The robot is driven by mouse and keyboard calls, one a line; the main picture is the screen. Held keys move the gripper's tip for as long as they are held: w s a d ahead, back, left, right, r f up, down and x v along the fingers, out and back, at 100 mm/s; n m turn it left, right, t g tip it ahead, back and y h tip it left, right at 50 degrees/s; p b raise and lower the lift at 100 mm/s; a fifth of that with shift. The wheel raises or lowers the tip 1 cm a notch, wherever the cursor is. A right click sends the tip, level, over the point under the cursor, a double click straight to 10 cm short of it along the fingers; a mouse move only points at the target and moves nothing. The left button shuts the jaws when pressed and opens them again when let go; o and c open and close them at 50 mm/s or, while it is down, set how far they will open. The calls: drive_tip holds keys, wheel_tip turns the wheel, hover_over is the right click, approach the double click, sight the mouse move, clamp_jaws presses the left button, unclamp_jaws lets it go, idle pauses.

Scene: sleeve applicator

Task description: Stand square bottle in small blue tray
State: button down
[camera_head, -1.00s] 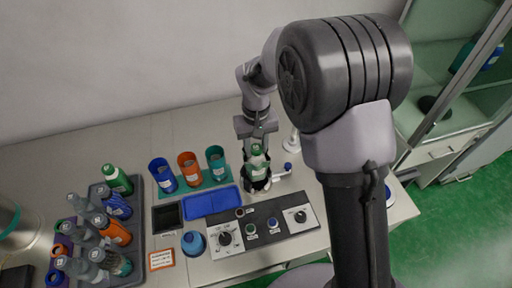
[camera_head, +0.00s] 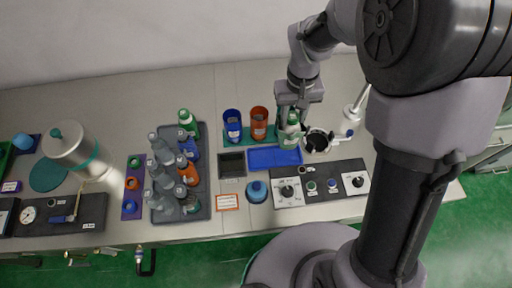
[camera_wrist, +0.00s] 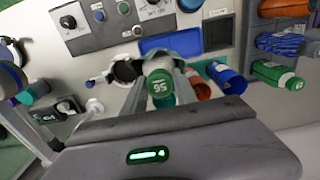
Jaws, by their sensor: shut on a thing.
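A bottle with a green top and pale label (camera_head: 290,134) is held upright in my gripper (camera_head: 291,116). It hangs near the right back end of the small blue tray (camera_head: 268,159), which is empty. In the wrist view, the bottle's green cap, marked 56 (camera_wrist: 161,88), is between the two fingers of my gripper (camera_wrist: 159,76). The blue tray (camera_wrist: 172,43) shows just beyond it. The bottle's base is largely hidden there, and I cannot tell whether it is over the tray or beside it.
A black ring fixture (camera_head: 318,140) stands empty just right of the bottle. Blue (camera_head: 232,125) and orange (camera_head: 259,122) cups stand behind the tray. A control panel (camera_head: 321,186) lies in front. A rack of bottles (camera_head: 199,207) is at left.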

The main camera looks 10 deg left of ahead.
sight(292, 135)
drive_tip(key=f+b, duration=0.1)
drive_tip(key=f, duration=0.2)
drive_tip(key=f+b, duration=0.1)
drive_tip(key=f, duration=0.2)
drive_tip(key=d+f+b, duration=0.1)
drive_tip(key=f, duration=0.3)
drive_tip(key=shift+w+r, duration=0.1)
drive_tip(key=shift+f, duration=0.2)
drive_tip(key=c, duration=1)
unclamp_jaws()
drive_tip(key=shift+o, duration=0.2)
drive_tip(key=shift+r, duration=0.1)
drive_tip(key=shift+r, duration=0.1)
